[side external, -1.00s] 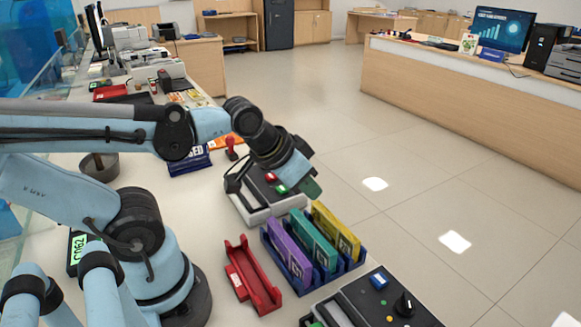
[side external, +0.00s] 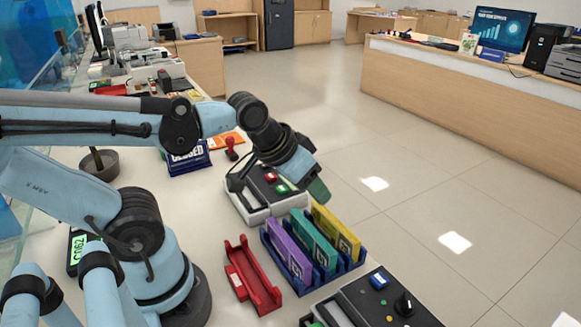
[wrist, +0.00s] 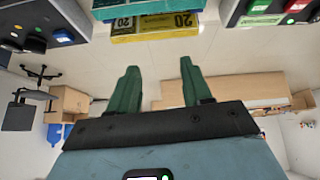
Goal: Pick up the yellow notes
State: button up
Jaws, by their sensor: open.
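The yellow notes (side external: 336,233) stand upright in the right-hand slot of a blue holder (side external: 353,267). Beside them in the holder are the teal notes (side external: 313,244) and the purple notes (side external: 289,252). In the wrist view the yellow notes (wrist: 155,25) show at the top, marked 20, beyond my fingertips. My gripper (wrist: 158,67) is open, its two green fingers apart with nothing between them. In the side view my gripper (side external: 318,193) is above and just behind the yellow notes, apart from them.
A red tray (side external: 253,279) lies left of the holder. A grey device with red and green buttons (side external: 270,190) stands behind it, and a dark control box with a knob (side external: 385,300) in front. A CLOSED sign (side external: 187,157) and a red stamp (side external: 231,150) stand further back.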

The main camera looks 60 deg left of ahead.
jog(key=n, duration=0.2)
jog(key=n+g, duration=0.7)
jog(key=n, duration=0.8)
send_over(334, 220)
jog(key=f, duration=0.3)
jog(key=w+f, duration=0.1)
jog(key=f, duration=0.1)
jog(key=shift+d+f, duration=0.15)
jog(key=shift+f, duration=0.2)
jog(key=shift+s+f, duration=0.25)
jog(key=shift+f, duration=1.15)
jog(key=shift+s+f, duration=0.2)
jog(key=shift+f, duration=1.2)
grip_shut()
